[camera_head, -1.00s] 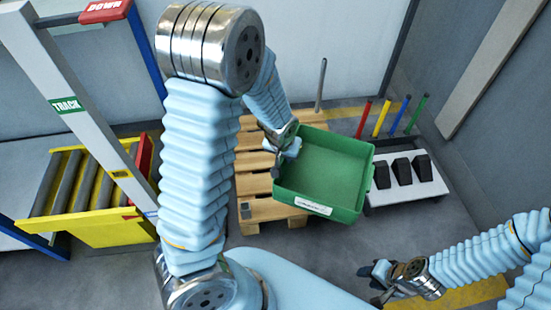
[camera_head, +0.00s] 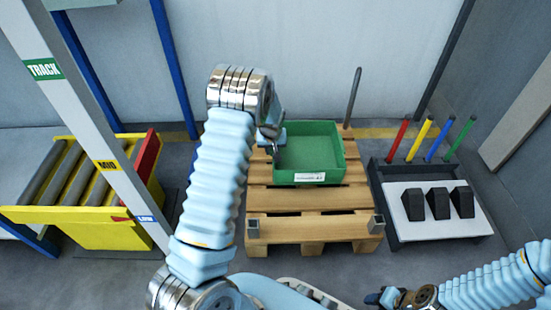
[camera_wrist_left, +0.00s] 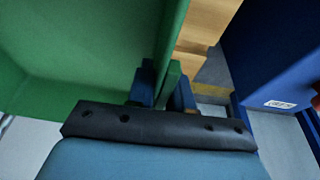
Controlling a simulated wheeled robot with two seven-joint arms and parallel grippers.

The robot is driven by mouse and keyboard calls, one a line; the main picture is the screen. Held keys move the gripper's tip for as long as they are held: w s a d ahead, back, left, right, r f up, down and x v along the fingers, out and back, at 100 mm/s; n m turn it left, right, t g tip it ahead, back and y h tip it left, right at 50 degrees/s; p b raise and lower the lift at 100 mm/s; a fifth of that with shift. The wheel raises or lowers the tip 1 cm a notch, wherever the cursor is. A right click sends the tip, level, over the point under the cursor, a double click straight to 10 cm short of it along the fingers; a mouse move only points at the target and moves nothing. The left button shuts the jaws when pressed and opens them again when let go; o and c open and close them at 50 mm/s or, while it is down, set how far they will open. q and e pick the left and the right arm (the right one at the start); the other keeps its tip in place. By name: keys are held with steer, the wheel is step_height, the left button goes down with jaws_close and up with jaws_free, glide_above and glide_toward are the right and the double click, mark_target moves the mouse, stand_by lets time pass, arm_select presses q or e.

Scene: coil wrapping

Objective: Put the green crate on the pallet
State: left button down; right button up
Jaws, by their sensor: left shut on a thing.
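The green crate (camera_head: 334,176) is upright and open at the top, with a white label on its front wall. In the head view it lies over the back part of the wooden pallet (camera_head: 310,228); I cannot tell whether its bottom touches the slats. My left gripper (camera_head: 276,146) is shut on the crate's left wall. In the left wrist view the blue fingers (camera_wrist_left: 165,88) pinch the green wall (camera_wrist_left: 75,50), with pallet wood (camera_wrist_left: 205,25) beyond it. My right gripper (camera_head: 383,298) is low at the front right, apart from the crate; its jaw opening is unclear.
A grey post (camera_head: 353,98) stands at the pallet's back. Metal brackets sit at its front corners. To the right is a tray (camera_head: 405,225) with black blocks and several coloured rods. A yellow roller conveyor (camera_head: 105,232) and white upright (camera_head: 85,110) stand left.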

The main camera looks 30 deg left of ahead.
arm_select(q)
steer(key=shift+w+f, duration=0.6)
steer(key=shift+f, duration=0.1)
steer(key=shift+d+b+x, duration=0.15)
steer(key=shift+b+x, duration=0.15)
steer(key=shift+x, duration=0.55)
steer(key=shift+d+b+x, duration=0.2)
steer(key=shift+b+x, duration=0.1)
steer(key=shift+x, duration=0.55)
steer(key=shift+s+f, duration=0.2)
steer(key=c, duration=1.5)
jaws_free()
steer(key=shift+f, duration=0.1)
steer(key=o, duration=0.5)
steer(key=shift+r, duration=0.35)
steer(key=p+v, duration=0.2)
steer(key=v, duration=0.9)
steer(key=shift+s+d+r+p, duration=0.1)
steer(key=shift+s+r+p, duration=0.05)
steer(key=shift+r+p, duration=0.15)
